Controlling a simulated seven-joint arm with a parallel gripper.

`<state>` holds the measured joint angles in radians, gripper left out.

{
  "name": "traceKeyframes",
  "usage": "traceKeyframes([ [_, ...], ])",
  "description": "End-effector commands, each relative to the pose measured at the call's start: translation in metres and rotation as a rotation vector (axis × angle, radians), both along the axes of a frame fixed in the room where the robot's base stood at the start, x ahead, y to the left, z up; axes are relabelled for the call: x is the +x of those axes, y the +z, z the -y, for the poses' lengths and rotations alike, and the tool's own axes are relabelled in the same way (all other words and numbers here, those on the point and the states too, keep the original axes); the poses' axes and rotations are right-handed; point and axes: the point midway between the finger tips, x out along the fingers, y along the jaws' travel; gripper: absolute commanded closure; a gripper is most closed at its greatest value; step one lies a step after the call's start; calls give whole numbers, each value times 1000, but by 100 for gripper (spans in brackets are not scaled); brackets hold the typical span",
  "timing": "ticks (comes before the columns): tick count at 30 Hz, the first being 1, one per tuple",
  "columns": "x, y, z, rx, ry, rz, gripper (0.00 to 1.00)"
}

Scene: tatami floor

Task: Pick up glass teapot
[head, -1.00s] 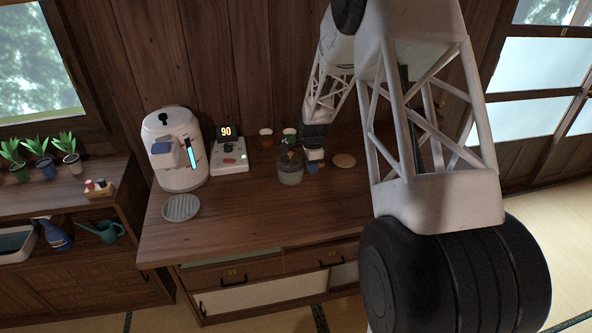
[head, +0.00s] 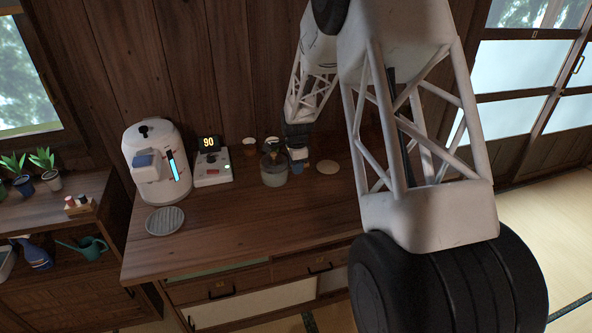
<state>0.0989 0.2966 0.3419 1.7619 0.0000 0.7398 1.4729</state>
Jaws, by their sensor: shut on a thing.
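The glass teapot (head: 274,175) is a small, rounded, greyish see-through pot with a dark lid, at the back middle of the wooden counter. My gripper (head: 297,161) is at its right side and is shut on it, apparently by the handle. The fingertips are small and partly hidden in the head view. The teapot looks upright. Whether its base is just clear of the counter is hard to tell.
The wooden counter (head: 225,230) has free room in front. A white kettle machine (head: 150,165), a control unit reading 90 (head: 212,168) and a round grey grate (head: 165,221) stand left. Cups (head: 249,147) are behind the teapot; a round tan coaster (head: 327,167) is right.

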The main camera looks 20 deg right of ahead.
Motion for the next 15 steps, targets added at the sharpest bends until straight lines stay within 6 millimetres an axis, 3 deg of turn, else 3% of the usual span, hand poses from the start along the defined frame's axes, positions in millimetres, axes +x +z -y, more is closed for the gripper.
traceKeyframes([
  [15,-73,7,-7,0,0,0,100],
])
